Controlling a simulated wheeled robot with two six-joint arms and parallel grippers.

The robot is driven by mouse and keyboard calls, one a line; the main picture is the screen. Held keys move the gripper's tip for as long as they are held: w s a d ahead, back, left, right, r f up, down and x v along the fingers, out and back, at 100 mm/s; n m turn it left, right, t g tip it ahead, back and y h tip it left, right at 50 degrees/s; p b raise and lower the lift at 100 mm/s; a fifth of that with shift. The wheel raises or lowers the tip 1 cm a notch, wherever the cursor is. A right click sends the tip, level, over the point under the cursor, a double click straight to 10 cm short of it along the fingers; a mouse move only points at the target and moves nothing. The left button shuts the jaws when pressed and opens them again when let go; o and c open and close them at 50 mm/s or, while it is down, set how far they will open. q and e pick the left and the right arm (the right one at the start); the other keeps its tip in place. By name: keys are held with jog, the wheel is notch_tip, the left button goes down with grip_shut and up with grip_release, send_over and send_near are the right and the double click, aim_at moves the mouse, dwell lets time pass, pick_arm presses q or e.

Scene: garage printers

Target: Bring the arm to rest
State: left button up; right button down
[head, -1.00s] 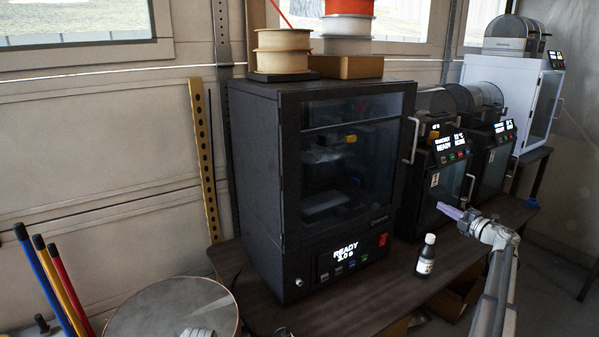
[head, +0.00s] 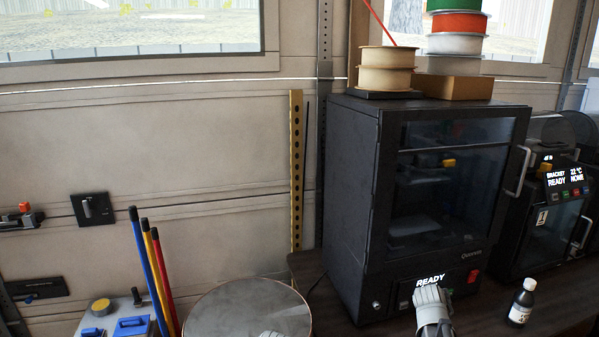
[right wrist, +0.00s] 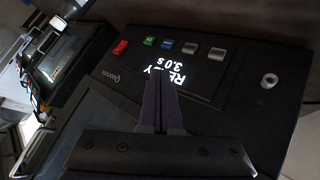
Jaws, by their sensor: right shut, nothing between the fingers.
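My right arm's wrist (head: 433,308) shows in the head view at the lower right, in front of the big black printer (head: 352,200); its fingers cannot be made out there. In the right wrist view my right gripper (right wrist: 161,84) has its two dark fingers together with nothing between them. They point at the printer's lower front panel, over the lit "READY 3.0 s" display (right wrist: 172,82). Whether they touch the panel cannot be told.
A dark bottle (head: 521,303) stands on the wooden bench (head: 482,318), right of my right wrist. A smaller printer (head: 545,220) is farther right. Filament spools (head: 386,68) sit on the big printer. A round top (head: 247,308) and coloured poles (head: 150,270) stand at left.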

jog(key=s+a+f+n+g+y, duration=0.1)
jog(key=s+a+f+g, duration=0.1)
jog(key=s+a, duration=0.6)
jog(key=s+a+f+n+g+y, duration=0.2)
jog(key=s+a, duration=0.7)
jog(key=a, duration=0.7)
jog(key=s+a+f+n+g+y, duration=0.1)
jog(key=s+a+f+g, duration=0.3)
jog(key=s+a, duration=0.4)
jog(key=a+y, duration=0.1)
jog(key=a, duration=0.2)
jog(key=shift+s+a+f+n+g, duration=0.15)
jog(key=shift+s+a+n+g, duration=0.15)
jog(key=shift+a+n, duration=0.1)
